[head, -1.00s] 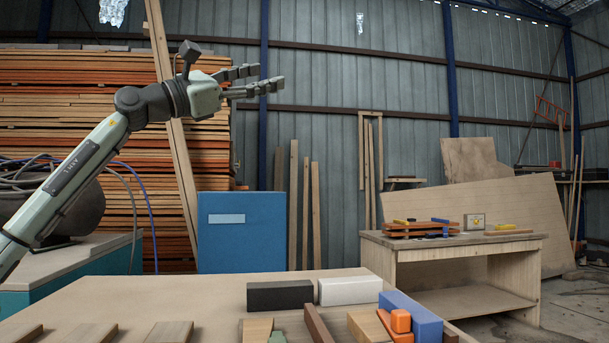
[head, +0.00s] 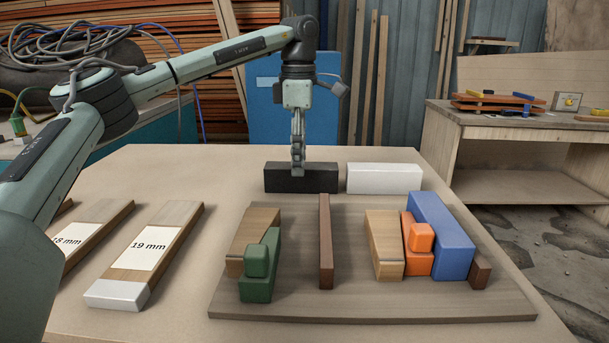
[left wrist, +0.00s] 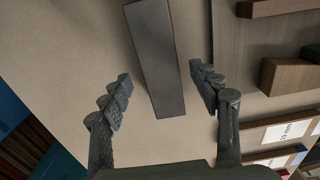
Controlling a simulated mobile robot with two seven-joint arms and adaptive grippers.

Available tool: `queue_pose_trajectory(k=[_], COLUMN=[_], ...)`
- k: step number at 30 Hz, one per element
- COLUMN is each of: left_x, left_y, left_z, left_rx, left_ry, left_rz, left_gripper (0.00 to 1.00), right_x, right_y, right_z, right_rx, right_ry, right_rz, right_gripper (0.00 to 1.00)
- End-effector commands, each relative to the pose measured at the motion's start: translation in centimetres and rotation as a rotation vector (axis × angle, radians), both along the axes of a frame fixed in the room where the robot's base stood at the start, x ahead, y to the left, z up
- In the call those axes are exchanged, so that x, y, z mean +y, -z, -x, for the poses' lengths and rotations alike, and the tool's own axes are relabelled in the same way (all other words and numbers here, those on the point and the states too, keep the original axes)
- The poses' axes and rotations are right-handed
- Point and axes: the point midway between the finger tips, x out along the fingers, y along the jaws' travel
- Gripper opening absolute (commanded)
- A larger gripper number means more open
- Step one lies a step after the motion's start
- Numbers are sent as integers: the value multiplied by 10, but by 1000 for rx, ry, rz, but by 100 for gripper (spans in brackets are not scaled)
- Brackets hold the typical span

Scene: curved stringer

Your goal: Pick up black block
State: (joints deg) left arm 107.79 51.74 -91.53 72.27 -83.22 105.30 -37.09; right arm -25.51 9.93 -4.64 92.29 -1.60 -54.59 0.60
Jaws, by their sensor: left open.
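The black block (head: 318,179) lies lengthwise on the table, behind the wooden board and left of a white block (head: 384,178). My left gripper (head: 298,168) points down over the block, its fingers overlapping the block's middle in the head view. In the left wrist view, the black block (left wrist: 156,60) runs between the two spread fingers of the gripper (left wrist: 160,98), with a gap on each side. The fingers are open and hold nothing. Whether the fingertips are below the block's top cannot be told. My right gripper is not in view.
The wooden board (head: 340,302) in front carries green (head: 258,270), orange (head: 418,246) and blue (head: 442,238) blocks and wooden pieces. Wooden strips, one labelled 19 mm (head: 148,247), lie at left. Bare tabletop (head: 190,168) lies left of the black block.

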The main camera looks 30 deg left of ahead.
Motion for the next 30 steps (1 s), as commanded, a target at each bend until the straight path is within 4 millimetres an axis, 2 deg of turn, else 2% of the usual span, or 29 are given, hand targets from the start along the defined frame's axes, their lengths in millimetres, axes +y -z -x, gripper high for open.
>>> queue_pose_trajectory(k=[6, 9, 17, 30], left_x=[-4, -4, -4, -4], left_y=[32, 40, 42, 42], left_z=[1, 1, 1, 0], left_rx=[0, -1, -1, -2], left_ry=[1, 0, 0, 1], left_rz=[0, 1, 2, 2], left_gripper=[62, 62, 61, 6], right_x=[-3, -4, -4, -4], right_y=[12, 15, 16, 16], right_z=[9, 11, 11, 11], right_rx=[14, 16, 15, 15], right_ry=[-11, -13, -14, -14], right_rz=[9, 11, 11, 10], right_gripper=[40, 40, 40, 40])
